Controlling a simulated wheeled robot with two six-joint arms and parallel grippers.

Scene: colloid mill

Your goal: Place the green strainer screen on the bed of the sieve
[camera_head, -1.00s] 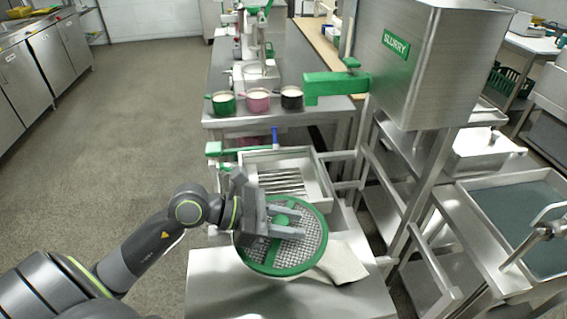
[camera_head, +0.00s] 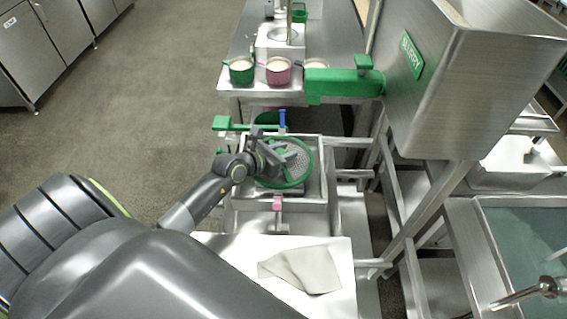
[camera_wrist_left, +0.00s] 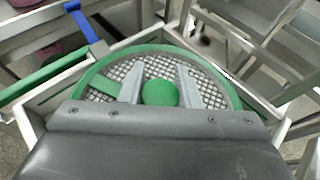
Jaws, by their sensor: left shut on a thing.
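The green strainer screen (camera_head: 304,176) is a round mesh disc with a green rim and a green centre knob. My left gripper (camera_head: 287,158) is shut on it and holds it over the sieve (camera_head: 323,165), a square metal frame. In the left wrist view the fingers (camera_wrist_left: 160,88) lie on both sides of the green knob, and the screen (camera_wrist_left: 205,62) fills most of the frame opening. The screen hides most of the bed. I cannot tell whether the screen touches the bed. My right gripper is not in view.
A green bar with a blue handle (camera_head: 282,120) lies at the sieve's back edge. A pink clamp (camera_head: 277,204) is at its front. A cloth (camera_head: 303,268) lies on the near table. The green slurry spout (camera_head: 343,83) juts out behind, near several cups.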

